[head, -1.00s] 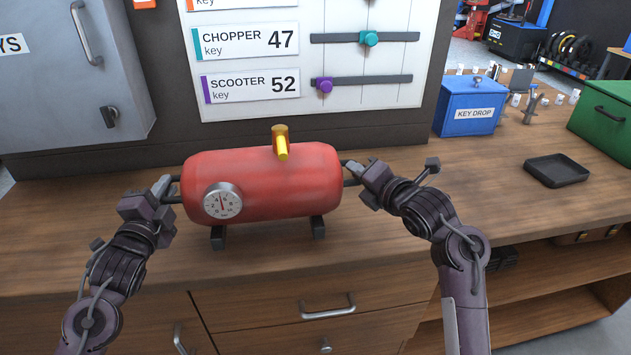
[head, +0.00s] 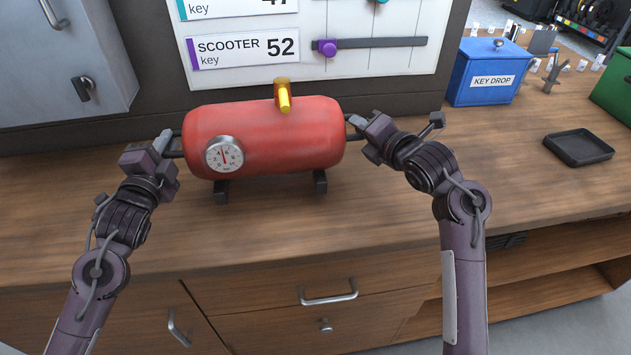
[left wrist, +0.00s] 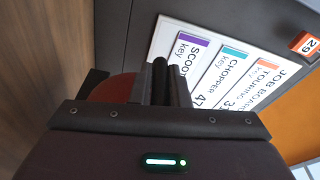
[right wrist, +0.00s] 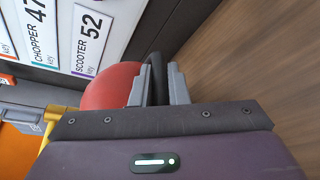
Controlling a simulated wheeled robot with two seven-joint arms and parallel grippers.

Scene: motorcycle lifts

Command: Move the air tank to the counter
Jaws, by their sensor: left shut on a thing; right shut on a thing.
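The air tank (head: 265,150) is a red cylinder with a round gauge, a yellow valve on top, a dark handle at each end and dark feet. It is level over the wooden counter (head: 390,225), near the back panel. Whether its feet touch the wood is hard to tell. My left gripper (head: 166,146) is shut on the left handle, and its fingers (left wrist: 160,88) clasp the dark bar in the left wrist view. My right gripper (head: 360,128) is shut on the right handle, also seen in the right wrist view (right wrist: 157,85).
A blue key drop box (head: 487,72) and a black tray (head: 578,148) stand on the counter to the right. A grey cabinet (head: 60,60) is at the back left. The key board (head: 310,45) is behind the tank. The counter front is clear, with drawers (head: 325,295) below.

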